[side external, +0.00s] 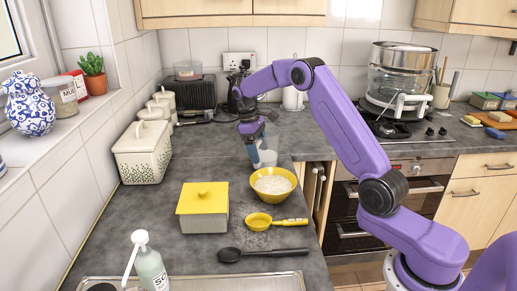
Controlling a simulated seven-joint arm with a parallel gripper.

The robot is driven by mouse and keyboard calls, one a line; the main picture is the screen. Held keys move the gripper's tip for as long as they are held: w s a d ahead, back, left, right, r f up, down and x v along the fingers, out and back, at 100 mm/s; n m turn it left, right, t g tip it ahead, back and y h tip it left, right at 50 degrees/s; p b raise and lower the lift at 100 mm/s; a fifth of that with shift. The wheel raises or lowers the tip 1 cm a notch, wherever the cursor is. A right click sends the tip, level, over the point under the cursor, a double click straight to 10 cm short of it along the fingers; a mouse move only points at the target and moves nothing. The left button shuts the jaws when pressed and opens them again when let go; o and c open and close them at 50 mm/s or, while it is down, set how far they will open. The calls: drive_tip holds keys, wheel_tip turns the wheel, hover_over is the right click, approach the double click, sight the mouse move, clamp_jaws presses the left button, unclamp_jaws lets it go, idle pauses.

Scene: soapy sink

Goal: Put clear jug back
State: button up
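A small clear jug (268,158) with a whitish look is at the back edge of the yellow bowl (257,188), which holds white powder. My gripper (256,157) points down at the jug's left side and appears shut on it. The fingertips are small and partly hidden, and the jug's base overlaps the bowl's rim in this view. I cannot tell whether the base touches anything.
A yellow-lidded box (203,207), yellow scoop (262,221), black spoon (262,254) and soap bottle (150,266) are in front. Cream canisters (142,155) line the left wall. A large glass pot (396,85) stands on the hob. Counter left of the bowl is clear.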

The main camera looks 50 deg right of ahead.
drive_tip(key=shift+o, duration=0.3)
drive_tip(key=shift+r, duration=0.1)
drive_tip(key=v, duration=1.2)
drive_tip(key=s+a+n+t, duration=0.2)
drive_tip(key=s+a+n, duration=0.2)
drive_tip(key=s+a, duration=1.3)
drive_tip(key=s+f+n+y, duration=0.1)
drive_tip(key=s+f+n, duration=0.1)
drive_tip(key=s, duration=1)
drive_tip(key=s+f+n, duration=0.2)
drive_tip(key=s+f, duration=0.2)
drive_tip(key=s, duration=0.9)
drive_tip(key=shift+d+f+t+y, duration=0.2)
drive_tip(key=shift+d+t+y, duration=0.1)
drive_tip(key=shift+d+y, duration=0.1)
